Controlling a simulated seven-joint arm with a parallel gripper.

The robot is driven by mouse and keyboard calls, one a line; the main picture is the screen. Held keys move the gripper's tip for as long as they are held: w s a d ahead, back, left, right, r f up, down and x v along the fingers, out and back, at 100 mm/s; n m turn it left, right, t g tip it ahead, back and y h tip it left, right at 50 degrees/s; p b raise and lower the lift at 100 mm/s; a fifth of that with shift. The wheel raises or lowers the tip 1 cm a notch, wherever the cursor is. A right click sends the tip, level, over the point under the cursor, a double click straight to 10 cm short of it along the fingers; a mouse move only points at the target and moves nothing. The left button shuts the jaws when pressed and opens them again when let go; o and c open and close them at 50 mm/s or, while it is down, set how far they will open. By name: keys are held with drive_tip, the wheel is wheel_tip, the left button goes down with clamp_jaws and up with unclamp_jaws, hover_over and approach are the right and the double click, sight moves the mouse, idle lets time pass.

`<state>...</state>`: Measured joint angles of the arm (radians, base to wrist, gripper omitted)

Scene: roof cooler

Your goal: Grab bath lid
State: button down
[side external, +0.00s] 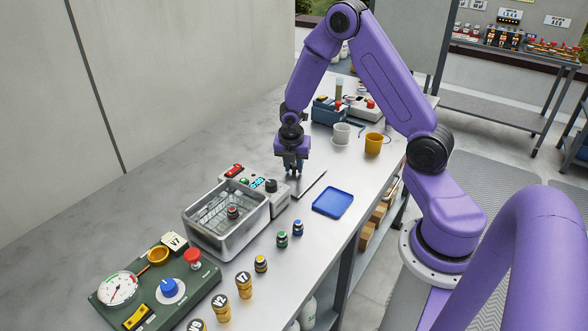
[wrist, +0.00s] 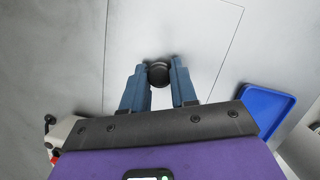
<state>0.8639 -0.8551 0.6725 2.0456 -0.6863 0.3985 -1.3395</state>
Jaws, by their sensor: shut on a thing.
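The bath lid (side external: 310,186) is a flat grey metal plate, seen under my gripper (side external: 294,174) in the side view. In the wrist view the lid (wrist: 205,40) fills the middle, with a round black knob (wrist: 159,73) on it. My gripper (wrist: 160,76) is shut on this knob, one blue finger on each side. The lid looks level and at or close to the bench top; I cannot tell if it touches. The bath (side external: 240,240) is an open metal tub left of the lid, with a wire basket and a dark, red-topped vial (side external: 233,212) inside.
A blue tray (side external: 333,202) lies right of the lid. A control box (side external: 262,186) adjoins the bath's back. Small vials (side external: 283,239) stand in front, and a green gauge panel (side external: 150,298) lies at front left. White and yellow (side external: 374,143) mugs stand behind.

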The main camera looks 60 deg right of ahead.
sight(295, 166)
drive_tip(key=shift+r, duration=0.15)
drive_tip(key=shift+r, duration=0.25)
drive_tip(key=v, duration=0.3)
drive_tip(key=shift+d+r, duration=0.1)
drive_tip(key=shift+d, duration=0.2)
drive_tip(key=s+a+r, duration=0.4)
drive_tip(key=s+r, duration=0.5)
drive_tip(key=s, duration=0.4)
drive_tip(key=shift+a, duration=0.2)
